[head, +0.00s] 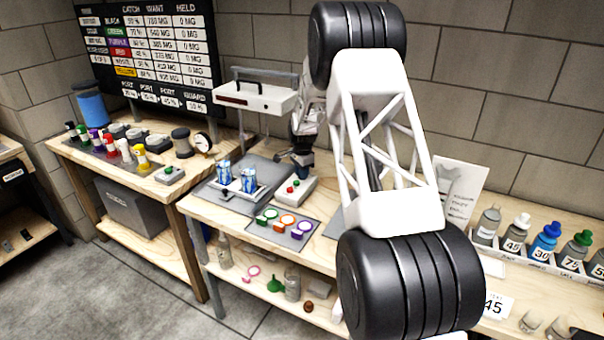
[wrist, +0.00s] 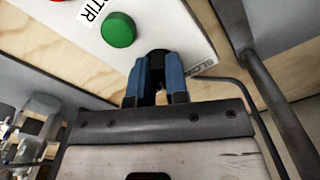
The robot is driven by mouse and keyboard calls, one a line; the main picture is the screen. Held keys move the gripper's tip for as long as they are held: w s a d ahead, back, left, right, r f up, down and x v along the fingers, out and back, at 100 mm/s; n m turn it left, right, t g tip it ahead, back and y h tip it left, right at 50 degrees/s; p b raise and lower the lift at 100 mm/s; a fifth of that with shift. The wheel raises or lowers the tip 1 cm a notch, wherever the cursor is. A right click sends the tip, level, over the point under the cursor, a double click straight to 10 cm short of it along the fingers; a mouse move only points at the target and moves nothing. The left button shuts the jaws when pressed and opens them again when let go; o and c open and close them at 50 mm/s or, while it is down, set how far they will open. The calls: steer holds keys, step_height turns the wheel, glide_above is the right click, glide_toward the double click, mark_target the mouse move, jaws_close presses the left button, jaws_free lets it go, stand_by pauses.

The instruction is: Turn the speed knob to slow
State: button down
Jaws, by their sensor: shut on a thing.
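The speed knob (wrist: 159,55) is a small dark knob on a pale control box (wrist: 150,18). My gripper (wrist: 158,72) has its two blue fingers on either side of the knob and is shut on it. The fingers hide most of the knob, and I cannot tell where it points. A label that seems to read SLOW (wrist: 202,66) lies right of the fingers, partly covered. In the head view the control box (head: 294,192) sits on the bench, with my gripper (head: 302,168) at its back end.
A green button (wrist: 118,29) sits left of the knob on the box. Coloured rings (head: 287,219) lie on a grey mat in front. A metal frame (wrist: 262,75) passes close on the right.

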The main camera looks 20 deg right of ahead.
steer(key=n, duration=0.7)
steer(key=shift+s, duration=0.1)
steer(key=n, duration=0.3)
steer(key=shift+n, duration=0.4)
steer(key=shift+d+n, duration=0.1)
steer(key=shift+n, duration=1.5)
steer(key=c, duration=1.1)
jaws_free()
steer(key=shift+r, duration=3.95)
